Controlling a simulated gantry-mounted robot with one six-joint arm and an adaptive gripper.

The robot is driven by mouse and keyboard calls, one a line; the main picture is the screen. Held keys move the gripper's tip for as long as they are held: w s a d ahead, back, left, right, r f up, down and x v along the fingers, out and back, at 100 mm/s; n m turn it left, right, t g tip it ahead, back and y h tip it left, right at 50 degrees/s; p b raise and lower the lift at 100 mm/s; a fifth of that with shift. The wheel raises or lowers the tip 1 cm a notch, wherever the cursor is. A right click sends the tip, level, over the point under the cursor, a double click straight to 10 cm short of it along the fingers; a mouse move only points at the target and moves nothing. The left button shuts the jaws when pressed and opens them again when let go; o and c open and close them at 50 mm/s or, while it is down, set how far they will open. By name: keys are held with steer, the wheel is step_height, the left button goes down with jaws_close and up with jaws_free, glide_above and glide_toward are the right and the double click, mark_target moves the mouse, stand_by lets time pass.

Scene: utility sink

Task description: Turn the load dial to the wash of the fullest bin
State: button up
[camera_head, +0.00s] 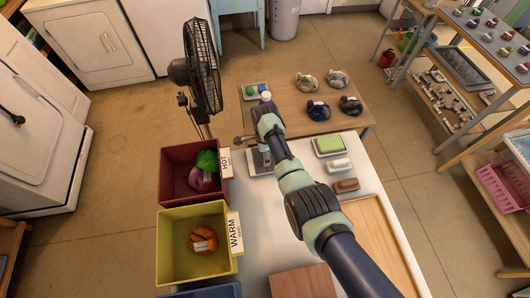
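The red bin (168,178) labelled HOT (225,162) holds a green item (207,160) and a magenta bundle (201,181). Below it, the yellow bin (170,247) labelled WARM (235,233) holds one orange bundle (203,240). A blue bin (212,292) is cut off at the bottom edge; its contents are out of view. My arm reaches over the white counter, and my gripper (259,157) is at its far left corner, above a pale plate. The wrist covers much of this spot. I cannot make out the load dial or the gripper's fingers clearly.
On the counter (350,152) are a green sponge (329,144), a white bar (339,165), a brown bar (346,185) and a wooden board (385,240). A wooden table (290,118) beyond carries several dark and grey bundles. A black fan (202,65) stands behind the red bin.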

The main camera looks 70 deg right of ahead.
step_height(320, 180, up, 12)
stand_by(0.4)
stand_by(0.4)
steer(key=w+a+r+n+t, duration=0.1)
steer(key=w+a+n, duration=0.2)
steer(key=a, duration=0.1)
steer(key=w+a+r+n+t+h+p, duration=0.1)
steer(key=w+a+n, duration=0.2)
steer(key=a, duration=0.1)
steer(key=w+a+r+n+t+h, duration=0.1)
steer(key=w+a+n, duration=0.2)
steer(key=a, duration=0.1)
steer(key=shift+w+a+r+p, duration=0.2)
steer(key=shift+w+p, duration=0.15)
steer(key=shift+w, duration=0.05)
steer(key=w+a+r+n+t+p, duration=0.1)
steer(key=a+r+n+t, duration=0.2)
steer(key=a+r+n, duration=0.5)
steer(key=w+a+r+n+t+p, duration=0.1)
steer(key=a+n+t, duration=0.25)
steer(key=a, duration=0.85)
steer(key=s+a+r+n+t+y, duration=0.2)
steer(key=s+a+r+n+t, duration=0.1)
steer(key=s+a+r+n, duration=0.3)
steer(key=a+r+n, duration=0.2)
steer(key=a+n, duration=0.1)
steer(key=a, duration=0.1)
steer(key=shift+a+r, duration=0.35)
steer(key=shift+a, duration=0.05)
steer(key=shift+s, duration=0.1)
